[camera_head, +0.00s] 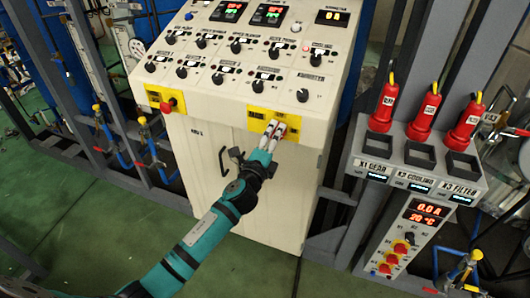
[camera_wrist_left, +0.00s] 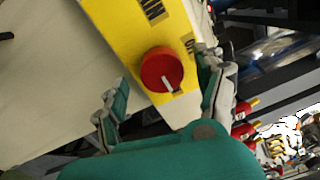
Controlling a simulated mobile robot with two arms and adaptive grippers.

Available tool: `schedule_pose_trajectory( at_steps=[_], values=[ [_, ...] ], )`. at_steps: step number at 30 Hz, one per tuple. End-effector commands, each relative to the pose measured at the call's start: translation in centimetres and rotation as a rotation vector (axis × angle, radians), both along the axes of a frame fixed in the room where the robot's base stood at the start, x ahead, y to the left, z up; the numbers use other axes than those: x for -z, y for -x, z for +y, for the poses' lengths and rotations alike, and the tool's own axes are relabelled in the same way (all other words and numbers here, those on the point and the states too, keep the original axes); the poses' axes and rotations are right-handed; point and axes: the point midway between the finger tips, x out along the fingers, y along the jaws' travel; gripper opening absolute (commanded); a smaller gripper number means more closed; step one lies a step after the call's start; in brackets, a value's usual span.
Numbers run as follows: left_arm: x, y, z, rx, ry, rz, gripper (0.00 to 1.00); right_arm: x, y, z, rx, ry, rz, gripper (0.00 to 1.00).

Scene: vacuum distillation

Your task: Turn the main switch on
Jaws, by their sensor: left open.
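The main switch is a red round knob with a pale pointer mark. It shows best in the left wrist view (camera_wrist_left: 160,68), on a yellow plate (camera_wrist_left: 135,25). In the head view the yellow plate (camera_head: 257,115) sits at the lower front of the cream control cabinet (camera_head: 225,150), and my fingers mostly cover the knob. My left gripper (camera_head: 274,128) reaches up to this plate from below. In the left wrist view its fingers stand apart, one on each side of the knob, with visible gaps. My right gripper is not in view.
A red push button (camera_head: 168,105) on another yellow plate is at the cabinet's left. Black selector knobs (camera_head: 275,54) and displays cover the sloped top. At right, a grey stand (camera_head: 400,150) holds red plugs (camera_head: 425,112). Green floor lies open in front.

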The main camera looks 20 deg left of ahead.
Motion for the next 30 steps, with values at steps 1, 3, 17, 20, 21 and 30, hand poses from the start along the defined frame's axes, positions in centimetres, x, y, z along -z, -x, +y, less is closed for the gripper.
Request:
schedule_pose_trajectory(
  at_steps=[1, 3, 17, 20, 21, 30],
  values=[
    [0.2, 1.3, 0.0, 0.001, -0.001, 0.002, 0.72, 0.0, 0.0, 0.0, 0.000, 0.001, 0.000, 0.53],
    [0.3, 2.9, 0.1, 0.001, 0.000, 0.003, 0.72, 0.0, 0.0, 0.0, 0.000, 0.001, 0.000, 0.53],
    [0.4, 9.4, 0.3, 0.000, -0.001, 0.001, 0.72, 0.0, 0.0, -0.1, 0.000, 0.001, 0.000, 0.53],
    [0.4, 9.5, 0.4, 0.000, -0.001, 0.001, 0.72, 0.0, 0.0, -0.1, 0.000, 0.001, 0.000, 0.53],
    [0.4, 9.5, 0.4, 0.000, -0.001, 0.001, 0.72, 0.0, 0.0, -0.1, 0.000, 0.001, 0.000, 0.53],
    [0.4, 9.5, 0.3, 0.000, -0.001, 0.001, 0.72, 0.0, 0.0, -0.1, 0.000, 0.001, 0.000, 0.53]
  ],
)
